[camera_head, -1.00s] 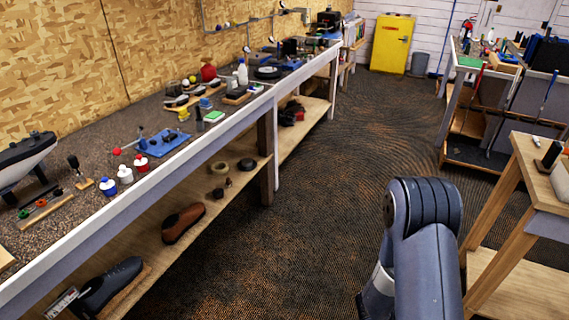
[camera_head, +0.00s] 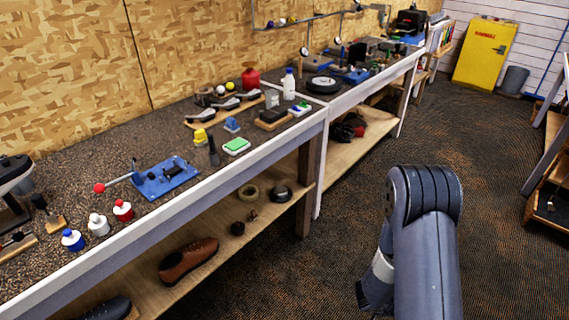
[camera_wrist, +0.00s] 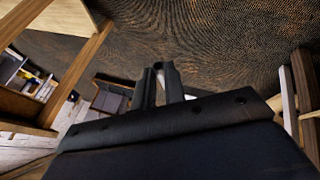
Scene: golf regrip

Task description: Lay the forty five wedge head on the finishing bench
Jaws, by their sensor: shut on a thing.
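My gripper (camera_wrist: 163,84) shows in the wrist view with its two dark fingers close together. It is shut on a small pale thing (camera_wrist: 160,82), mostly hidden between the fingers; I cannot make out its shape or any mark. In the head view the gripper is hidden, and only my arm shows at the lower right. A long bench (camera_head: 95,150) with a dark speckled top runs along the left wall. Several dark club heads (camera_head: 225,102) lie on a wooden board on it. I cannot read any number on them.
The bench also holds a blue fixture (camera_head: 165,178), a red bottle (camera_head: 122,210), a green-topped block (camera_head: 237,146) and a white bottle (camera_head: 289,84). Shoes (camera_head: 188,261) and rolls of tape stand on its lower shelf. A yellow cabinet (camera_head: 484,55) stands far back. The floor between is clear.

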